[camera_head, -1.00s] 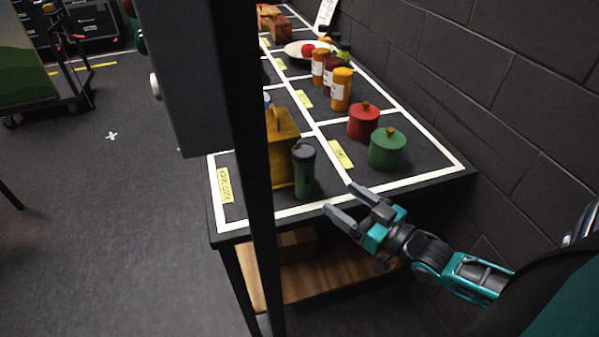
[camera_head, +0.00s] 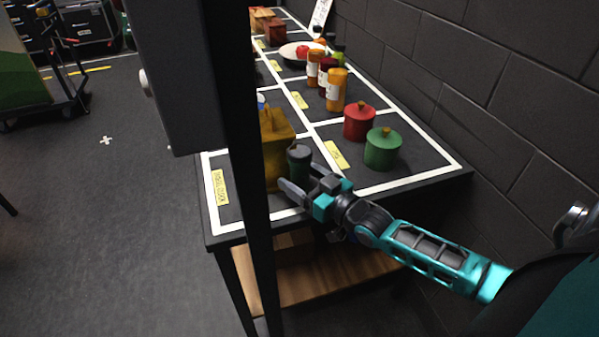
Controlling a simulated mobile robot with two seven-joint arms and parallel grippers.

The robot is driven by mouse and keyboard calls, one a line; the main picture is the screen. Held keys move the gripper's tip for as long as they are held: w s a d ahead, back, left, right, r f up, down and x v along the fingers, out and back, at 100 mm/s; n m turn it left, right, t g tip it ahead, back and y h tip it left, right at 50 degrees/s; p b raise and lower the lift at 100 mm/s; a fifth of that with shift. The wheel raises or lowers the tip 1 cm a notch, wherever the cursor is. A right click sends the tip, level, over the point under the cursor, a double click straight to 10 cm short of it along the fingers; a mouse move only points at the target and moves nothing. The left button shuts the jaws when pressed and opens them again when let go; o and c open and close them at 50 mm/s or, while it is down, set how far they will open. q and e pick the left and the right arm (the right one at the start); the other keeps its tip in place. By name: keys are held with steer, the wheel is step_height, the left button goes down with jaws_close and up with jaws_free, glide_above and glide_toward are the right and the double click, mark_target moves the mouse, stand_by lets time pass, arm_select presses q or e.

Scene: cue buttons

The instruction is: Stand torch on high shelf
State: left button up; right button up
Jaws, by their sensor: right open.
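The torch (camera_head: 299,160) is dark green with a grey-black cap and stands upright in the near left square of the table's top. My right gripper (camera_head: 301,179) is open, with its two fingers pointing at the torch from the near side, one finger on each side of it as seen here. The gripper hides the torch's lower part. I cannot tell whether the fingers touch it. The high shelf cannot be made out with certainty. My left gripper is out of view.
A yellow box-like object (camera_head: 275,145) stands right beside the torch. Green (camera_head: 382,150) and red (camera_head: 359,122) lidded pots stand to the right on the black table (camera_head: 425,173). A dark upright post (camera_head: 252,215) crosses the view at left. A wooden lower shelf (camera_head: 300,283) lies below.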

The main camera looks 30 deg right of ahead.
mark_target(308, 156)
steer(key=shift+w+a, duration=0.1)
steer(key=shift+w, duration=0.15)
steer(key=shift+c, duration=0.4)
steer(key=c, duration=1.2)
steer(key=shift+c, duration=0.2)
steer(key=shift+r, duration=0.15)
steer(key=shift+s+r, duration=0.25)
steer(key=shift+r, duration=0.15)
step_height(308, 156, up, 6)
steer(key=shift+r+p, duration=0.25)
steer(key=shift+p, duration=0.65)
steer(key=s+a, duration=0.2)
steer(key=s, duration=0.7)
steer(key=s+a, duration=0.2)
steer(key=s, duration=0.8)
steer(key=shift+a+f, duration=0.25)
steer(key=shift+a, duration=0.05)
